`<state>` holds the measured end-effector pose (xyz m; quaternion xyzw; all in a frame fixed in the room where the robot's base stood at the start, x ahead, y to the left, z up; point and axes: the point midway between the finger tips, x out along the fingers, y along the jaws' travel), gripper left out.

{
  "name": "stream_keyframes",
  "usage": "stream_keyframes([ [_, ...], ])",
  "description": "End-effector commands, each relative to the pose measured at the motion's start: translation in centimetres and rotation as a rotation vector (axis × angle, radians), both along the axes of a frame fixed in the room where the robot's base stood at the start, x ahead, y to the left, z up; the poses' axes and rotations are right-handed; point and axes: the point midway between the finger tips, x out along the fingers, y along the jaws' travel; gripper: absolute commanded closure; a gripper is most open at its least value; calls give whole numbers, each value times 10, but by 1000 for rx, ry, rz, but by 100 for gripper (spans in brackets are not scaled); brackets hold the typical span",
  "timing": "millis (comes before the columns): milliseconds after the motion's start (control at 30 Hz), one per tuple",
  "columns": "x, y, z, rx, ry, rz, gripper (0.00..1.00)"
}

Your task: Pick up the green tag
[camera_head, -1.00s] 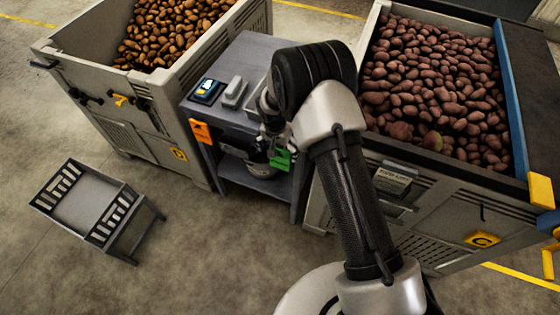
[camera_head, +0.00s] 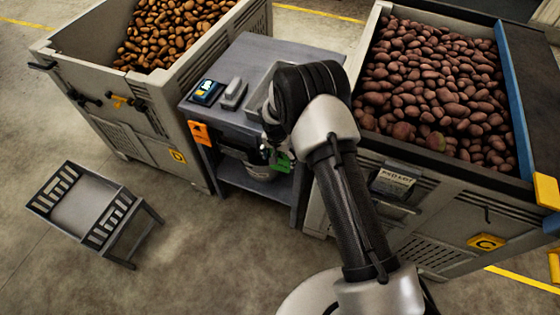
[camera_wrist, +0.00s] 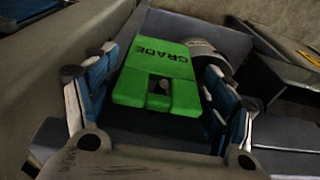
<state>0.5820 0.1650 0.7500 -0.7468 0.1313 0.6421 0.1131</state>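The green tag (camera_head: 283,163) is at the front of the grey workstand, partly hidden behind my arm in the head view. In the wrist view the tag (camera_wrist: 155,62) shows large, with the word GRADE and a slot near its lower edge. My gripper (camera_wrist: 160,72) has its two blue-padded fingers apart, one on each side of the tag. The tag lies between them, and I see no firm contact. In the head view my gripper is mostly hidden by my arm.
The grey stand (camera_head: 236,120) holds a blue device (camera_head: 206,92), with an orange tag (camera_head: 200,132) on its side. A potato crate (camera_head: 150,125) stands left and another (camera_head: 440,215) right, close to my arm. A small rack (camera_head: 88,212) stands front left amid open floor.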

Motion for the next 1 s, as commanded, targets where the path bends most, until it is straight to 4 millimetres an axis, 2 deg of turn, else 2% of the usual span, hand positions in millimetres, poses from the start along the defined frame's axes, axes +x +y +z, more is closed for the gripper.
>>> stream_keyframes([
  [67,0,0,0,0,0,0,33],
  [433,0,0,0,0,0,0,57],
  [667,0,0,1,0,0,0,57],
  [867,0,0,13,0,0,0,57],
  [1000,-17,6,14,-2,4,4,57],
])
